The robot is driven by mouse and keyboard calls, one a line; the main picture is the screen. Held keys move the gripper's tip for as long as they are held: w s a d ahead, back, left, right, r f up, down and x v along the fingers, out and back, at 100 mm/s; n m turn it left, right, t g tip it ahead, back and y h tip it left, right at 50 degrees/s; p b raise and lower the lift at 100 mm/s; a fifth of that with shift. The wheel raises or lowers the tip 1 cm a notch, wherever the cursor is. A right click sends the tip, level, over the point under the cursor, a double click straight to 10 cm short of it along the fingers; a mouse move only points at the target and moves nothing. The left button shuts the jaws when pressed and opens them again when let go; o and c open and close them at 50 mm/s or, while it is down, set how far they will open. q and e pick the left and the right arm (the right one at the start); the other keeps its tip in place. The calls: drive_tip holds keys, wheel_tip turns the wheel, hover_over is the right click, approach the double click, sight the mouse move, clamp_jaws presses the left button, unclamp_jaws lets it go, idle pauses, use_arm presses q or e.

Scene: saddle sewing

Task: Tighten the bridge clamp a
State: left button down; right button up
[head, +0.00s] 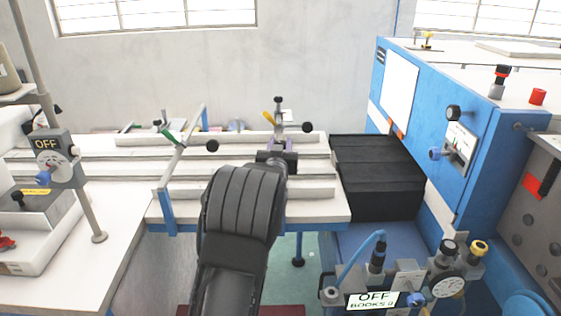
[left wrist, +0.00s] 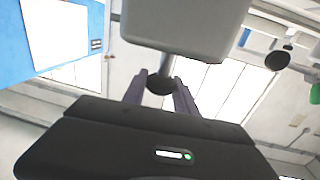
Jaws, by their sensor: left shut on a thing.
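The bridge has a clamp (head: 278,118) with black knobs and a yellow handle, standing at the far side of the white rails. I cannot tell whether it is clamp a. My left gripper (head: 281,146) reaches to the near side of the yellow-handled clamp. In the left wrist view, its two purple-grey fingers (left wrist: 160,92) are shut on a round black knob (left wrist: 160,84) on a short shaft below a grey block (left wrist: 185,22). My left arm hides part of the rails.
A black bellows cover (head: 378,172) and a blue machine (head: 440,120) stand to the right. A control panel with an OFF sign (head: 372,300) is at the front right. A post with another OFF box (head: 55,158) stands at the left.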

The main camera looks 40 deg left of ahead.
use_arm(q)
drive_tip(key=b, duration=0.1)
drive_tip(key=m+t+h, duration=0.1)
drive_tip(key=h+b, duration=0.1)
drive_tip(key=shift+s+a+f+m+b, duration=0.2)
drive_tip(key=shift+a+f+m+b, duration=0.1)
drive_tip(key=shift+f+m+b, duration=0.1)
drive_tip(key=shift+r+m+t+h, duration=0.2)
drive_tip(key=shift+m+t+h, duration=0.3)
drive_tip(key=shift+h, duration=0.4)
use_arm(e)
wheel_tip(320, 180, down, 5)
use_arm(q)
drive_tip(key=shift+r+m+h, duration=0.2)
drive_tip(key=shift+m+h, duration=0.2)
drive_tip(key=shift+h, duration=0.2)
drive_tip(key=shift+r+m+t+h+p, duration=0.15)
drive_tip(key=shift+m+t+h+p, duration=0.2)
drive_tip(key=shift+h, duration=0.25)
drive_tip(key=shift+w+d+r+m+h+p, duration=0.1)
drive_tip(key=shift+m+h+p, duration=0.7)
drive_tip(key=shift+h, duration=0.3)
drive_tip(key=shift+d+m+h+p, duration=0.15)
drive_tip(key=shift+m+h+p, duration=0.65)
drive_tip(key=shift+h, duration=0.5)
use_arm(e)
drive_tip(key=shift+r, duration=2.1)
